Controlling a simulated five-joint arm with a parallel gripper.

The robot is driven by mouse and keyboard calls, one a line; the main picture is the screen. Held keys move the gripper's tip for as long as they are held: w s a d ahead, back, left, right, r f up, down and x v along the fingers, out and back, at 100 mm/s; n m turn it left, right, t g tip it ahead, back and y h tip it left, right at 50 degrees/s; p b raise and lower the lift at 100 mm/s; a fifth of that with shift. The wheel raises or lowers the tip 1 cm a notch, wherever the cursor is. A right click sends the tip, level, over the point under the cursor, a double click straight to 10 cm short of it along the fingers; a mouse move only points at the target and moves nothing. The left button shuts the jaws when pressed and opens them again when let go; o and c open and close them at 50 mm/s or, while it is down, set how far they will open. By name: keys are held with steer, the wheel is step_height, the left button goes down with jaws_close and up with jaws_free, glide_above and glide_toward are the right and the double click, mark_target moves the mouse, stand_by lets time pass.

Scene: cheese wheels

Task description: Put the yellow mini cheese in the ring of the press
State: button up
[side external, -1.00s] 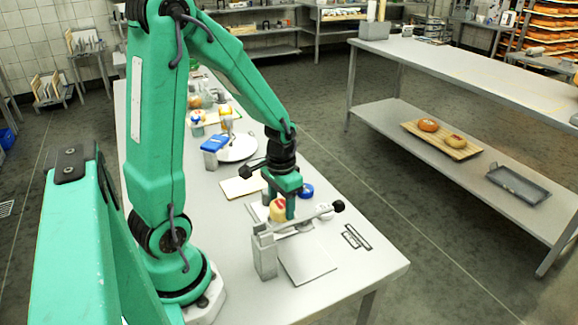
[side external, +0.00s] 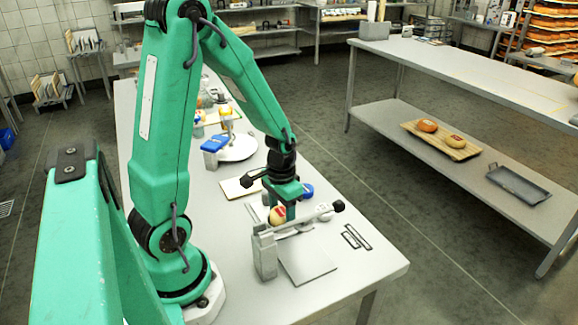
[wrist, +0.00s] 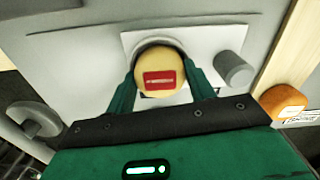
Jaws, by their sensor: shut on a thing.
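The yellow mini cheese (wrist: 160,63) has a red label facing the wrist camera. My gripper (wrist: 163,72) is shut on it, one green finger on each side. The cheese also shows in the side view (side external: 277,215), held low behind the lever of the press. The press (side external: 264,257) has a grey post and a lever arm ending in a black knob. In the wrist view a grey curved rim, apparently the ring (wrist: 152,43), shows just beyond the cheese on a pale plate. The cheese hides most of it. I cannot tell whether the cheese is inside or above it.
A grey cylinder (wrist: 235,68) stands right of the cheese in the wrist view, with an orange piece (wrist: 284,101) farther right. A blue round item (side external: 307,190) lies behind my gripper. A pale board (side external: 240,187) lies farther back. The table's near right corner is clear.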

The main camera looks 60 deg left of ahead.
mark_target(281, 212)
steer(key=shift+s+f, duration=0.1)
steer(key=shift+f, duration=0.45)
steer(key=o, duration=0.9)
steer(key=shift+o, duration=0.2)
steer(key=shift+r, duration=0.1)
steer(key=shift+o, duration=0.3)
step_height(281, 212, up, 13)
steer(key=shift+r, duration=0.15)
steer(key=s+d+r+m+t, duration=0.1)
steer(key=s+d+r+t, duration=0.4)
steer(key=d+r, duration=0.4)
steer(key=shift+s+d+m+t, duration=0.3)
steer(key=shift+d+m, duration=0.1)
steer(key=shift+d, duration=0.1)
